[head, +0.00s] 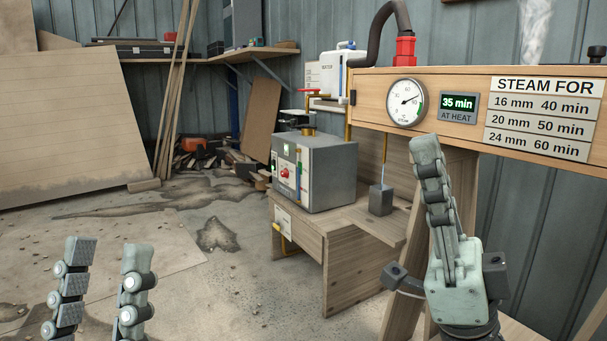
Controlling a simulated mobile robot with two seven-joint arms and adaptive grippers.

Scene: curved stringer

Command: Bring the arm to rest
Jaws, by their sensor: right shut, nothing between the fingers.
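My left gripper (108,255) shows at the bottom left, over the concrete floor. Its two fingers point up and stand apart with a clear gap and nothing between them. My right gripper (425,145) is at the right, pointing up in front of the wooden steam box (458,134). Its fingers are together and hold nothing. Its fingertips overlap the lower edge of the box in the picture; I cannot tell how far they are from it.
The box carries a round gauge (405,103), a "35 min" display (458,103) and a steam-time sign (543,117). A grey boiler (325,174) stands on a wooden bench (345,232) left of my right gripper. A large plywood sheet (70,125) leans at the left.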

